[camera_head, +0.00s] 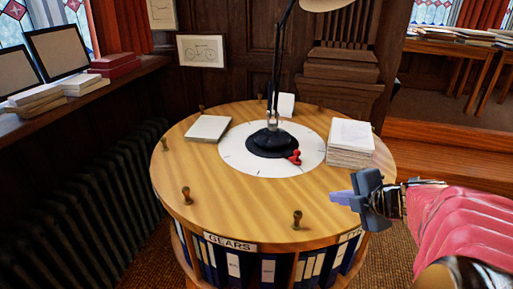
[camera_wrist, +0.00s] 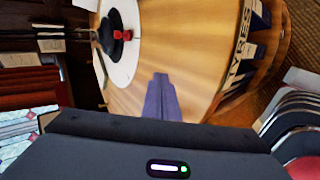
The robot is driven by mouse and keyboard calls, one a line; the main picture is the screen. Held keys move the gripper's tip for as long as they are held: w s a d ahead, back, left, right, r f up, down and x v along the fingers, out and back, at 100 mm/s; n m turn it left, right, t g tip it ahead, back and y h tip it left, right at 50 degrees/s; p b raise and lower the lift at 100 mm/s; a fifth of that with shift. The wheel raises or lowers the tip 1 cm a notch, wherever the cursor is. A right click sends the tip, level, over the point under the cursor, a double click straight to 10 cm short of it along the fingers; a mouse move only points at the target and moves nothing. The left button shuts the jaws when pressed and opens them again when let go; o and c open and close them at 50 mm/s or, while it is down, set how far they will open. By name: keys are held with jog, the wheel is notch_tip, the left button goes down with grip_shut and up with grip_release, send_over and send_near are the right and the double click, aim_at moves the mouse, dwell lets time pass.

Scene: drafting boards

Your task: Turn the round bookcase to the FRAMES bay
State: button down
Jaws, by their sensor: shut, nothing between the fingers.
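The round bookcase (camera_head: 250,205) has a striped wooden top with several small brass pegs around its rim, including a front peg (camera_head: 297,219) and a left-front peg (camera_head: 187,195). A GEARS label (camera_head: 230,243) faces me above blue binders. A second label (camera_head: 350,236), partly visible at the right, reads TYRES in the wrist view (camera_wrist: 241,42). No FRAMES label shows. A red pointer (camera_head: 294,157) sits beside the black lamp base at the centre. My gripper (camera_head: 340,198) is shut and empty near the right front rim; its fingers also show in the wrist view (camera_wrist: 161,97). Contact with the top is unclear.
A black lamp (camera_head: 274,70) stands mid-top. A paper stack (camera_head: 350,142) lies at the right of the top, a book (camera_head: 208,128) at the left. A dark radiator (camera_head: 95,190) stands left and a wooden bench (camera_head: 450,155) right.

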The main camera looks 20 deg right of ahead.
notch_tip(320, 180, up, 3)
jog(key=shift+r, duration=0.15)
dwell(0.9)
